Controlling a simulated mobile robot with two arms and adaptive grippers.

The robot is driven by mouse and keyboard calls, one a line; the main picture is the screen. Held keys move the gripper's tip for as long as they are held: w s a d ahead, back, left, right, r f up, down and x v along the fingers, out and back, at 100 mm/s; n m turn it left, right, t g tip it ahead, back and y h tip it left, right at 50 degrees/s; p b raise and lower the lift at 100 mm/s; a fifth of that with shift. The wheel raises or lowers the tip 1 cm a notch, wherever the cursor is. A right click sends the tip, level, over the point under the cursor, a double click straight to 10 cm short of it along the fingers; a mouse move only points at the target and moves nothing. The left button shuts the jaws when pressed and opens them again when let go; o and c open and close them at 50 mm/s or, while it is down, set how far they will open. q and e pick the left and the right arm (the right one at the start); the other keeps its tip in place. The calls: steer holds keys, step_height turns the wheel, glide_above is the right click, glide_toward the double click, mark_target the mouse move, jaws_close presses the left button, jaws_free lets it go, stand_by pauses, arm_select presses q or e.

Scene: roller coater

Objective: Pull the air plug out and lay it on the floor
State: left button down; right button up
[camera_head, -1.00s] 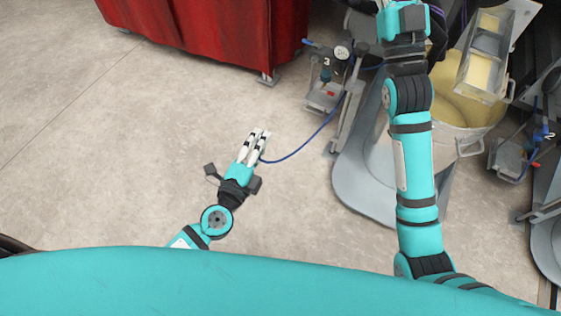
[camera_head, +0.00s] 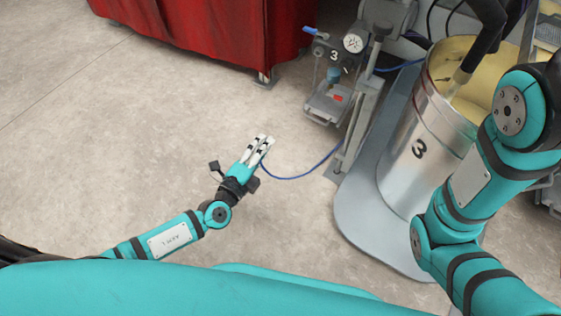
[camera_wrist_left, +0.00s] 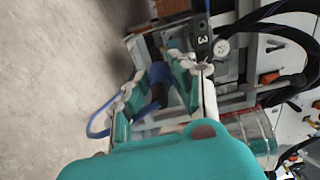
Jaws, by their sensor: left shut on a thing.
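The air plug (camera_wrist_left: 158,76) is a small blue and dark piece between the fingers of my left gripper, seen in the left wrist view. My left gripper (camera_head: 261,150) is shut on it, low over the bare floor in the head view; the fingers hide the plug there. A thin blue air hose (camera_head: 300,177) runs from beside the gripper in a curve toward the roller coater unit marked 3. The hose also shows in the left wrist view (camera_wrist_left: 94,124). My right arm crosses the right side of the head view; its gripper is out of frame.
The unit marked 3 (camera_head: 333,90), with a gauge, stands at upper centre. A metal drum marked 3 (camera_head: 415,165) stands on a grey base plate (camera_head: 365,225) to the right. A red curtained block (camera_head: 215,35) is at the top. The floor (camera_head: 110,140) at left is clear.

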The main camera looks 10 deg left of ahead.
arm_select(q)
steer(key=shift+w+f, duration=0.25)
steer(key=shift+w, duration=0.1)
steer(key=shift+w+f+b, duration=0.1)
steer(key=shift+f+b, duration=0.2)
steer(key=shift+b, duration=0.1)
step_height(320, 180, down, 9)
steer(key=b, duration=0.6)
steer(key=c, duration=1)
jaws_free()
